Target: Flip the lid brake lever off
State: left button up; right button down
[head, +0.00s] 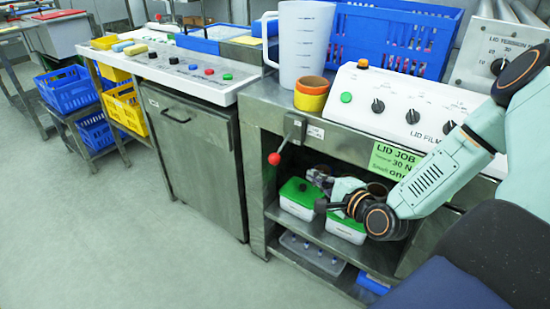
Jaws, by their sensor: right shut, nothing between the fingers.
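A lever with a red ball knob (275,158) sticks out from a grey bracket (295,127) on the front edge of the steel bench. The lever slants down and to the left from the bracket, and a small label is beside it. I take it for the lid brake lever. My right gripper (318,188) comes in from the right and is below and to the right of the knob, apart from it. It is shut and empty, in front of the open shelf. My left gripper is not in view.
Green-lidded white tubs (299,193) stand on the shelf behind my right gripper. A green sign (393,163) hangs above my wrist. On the bench are a white jug (302,45), tape rolls (311,94) and a control panel (400,108). The floor at left is clear.

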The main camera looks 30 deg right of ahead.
aim_at(282, 147)
jog(key=shift+s+d+r+m, duration=0.1)
jog(key=shift+d+r+m, duration=0.1)
jog(key=shift+m, duration=0.7)
jog(key=shift+a+r, duration=0.1)
jog(key=shift+a, duration=0.05)
jog(key=w+a+b, duration=0.3)
jog(key=w+b, duration=0.2)
jog(key=w, duration=0.4)
jog(key=shift+b, duration=0.4)
